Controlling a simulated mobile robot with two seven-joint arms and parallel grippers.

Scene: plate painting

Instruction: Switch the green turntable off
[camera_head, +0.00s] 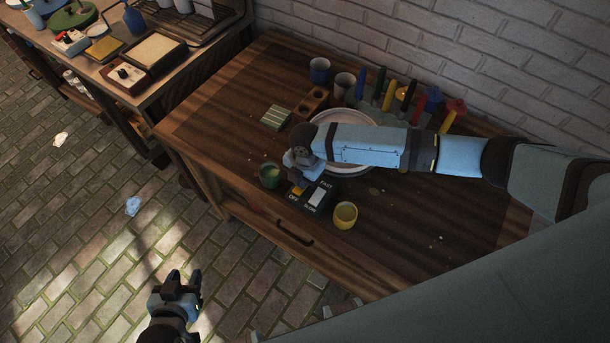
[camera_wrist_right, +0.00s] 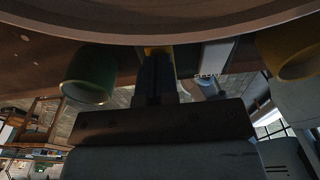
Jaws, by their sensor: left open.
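A dark switch box (camera_head: 318,207) labelled OFF stands on the near part of the wooden table. It has a yellow button (camera_head: 298,190) and a white button (camera_head: 317,196). My right gripper (camera_head: 297,182) is right over the yellow button; in the right wrist view its fingers (camera_wrist_right: 157,78) look closed together and point at the yellow button (camera_wrist_right: 158,49). I cannot tell whether they touch it. A pale plate (camera_head: 347,171) lies behind the box, partly hidden by my right arm; no green shows beneath it. My left gripper (camera_head: 182,285) is open and empty above the floor. A green disc (camera_head: 72,16) is on the other bench.
A green cup (camera_head: 269,176) and a yellow cup (camera_head: 345,215) stand close on either side of the switch box. Several coloured brushes or bottles (camera_head: 388,95), a blue cup (camera_head: 319,70) and a grey cup (camera_head: 343,84) stand along the back. The table's right part is mostly clear.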

